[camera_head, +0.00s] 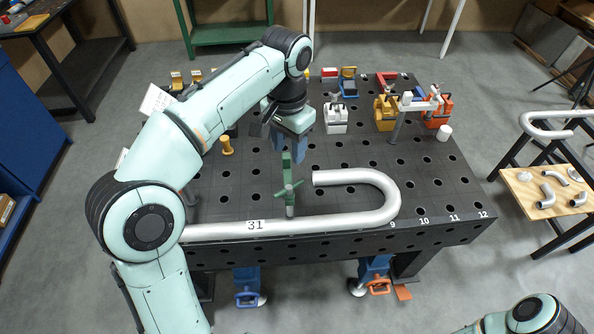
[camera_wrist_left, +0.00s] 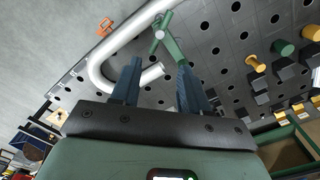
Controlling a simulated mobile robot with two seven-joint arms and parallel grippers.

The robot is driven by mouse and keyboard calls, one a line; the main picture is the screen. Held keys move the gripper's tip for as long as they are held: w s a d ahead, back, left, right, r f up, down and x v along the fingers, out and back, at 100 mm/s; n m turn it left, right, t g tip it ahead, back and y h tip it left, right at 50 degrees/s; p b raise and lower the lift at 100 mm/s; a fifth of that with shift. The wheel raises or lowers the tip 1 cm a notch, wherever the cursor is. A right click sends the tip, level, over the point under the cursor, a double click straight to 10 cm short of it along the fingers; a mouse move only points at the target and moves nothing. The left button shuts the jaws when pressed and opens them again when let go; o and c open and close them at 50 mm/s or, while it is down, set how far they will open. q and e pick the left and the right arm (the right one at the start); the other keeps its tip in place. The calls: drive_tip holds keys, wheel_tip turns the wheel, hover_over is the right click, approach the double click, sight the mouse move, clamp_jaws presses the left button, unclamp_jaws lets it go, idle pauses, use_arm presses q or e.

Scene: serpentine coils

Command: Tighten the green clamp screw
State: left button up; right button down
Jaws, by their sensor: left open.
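The green clamp (camera_head: 286,165) stands on the black perforated table, with its cross-handled screw (camera_head: 289,191) upright over the long straight leg of a bent silver tube (camera_head: 345,222). The screw's lower end is at the tube; I cannot tell whether it presses on it. My left gripper (camera_head: 289,152) is open and empty, just behind the screw handle. In the left wrist view, the clamp (camera_wrist_left: 172,45) and its screw handle (camera_wrist_left: 158,36) lie beyond the blue fingertips (camera_wrist_left: 160,66), apart from them. My right gripper is out of view.
The table (camera_head: 440,185) has numbered holes along its front edge. A white clamp block (camera_head: 335,118), a yellow clamp (camera_head: 385,112) and an orange clamp (camera_head: 438,108) stand at the back right. A yellow peg (camera_head: 227,146) stands left of my gripper. A side table (camera_head: 545,190) holds short pipe pieces.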

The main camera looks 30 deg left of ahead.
sight(289, 187)
use_arm(q)
drive_tip(key=f+b, duration=0.1)
drive_tip(key=f, duration=0.3)
drive_tip(key=f+b, duration=0.1)
drive_tip(key=f, duration=0.7)
drive_tip(key=shift+s+f+b, duration=0.1)
drive_tip(key=shift+s+b, duration=0.25)
drive_tip(key=shift+b, duration=0.05)
drive_tip(key=shift+f, duration=0.55)
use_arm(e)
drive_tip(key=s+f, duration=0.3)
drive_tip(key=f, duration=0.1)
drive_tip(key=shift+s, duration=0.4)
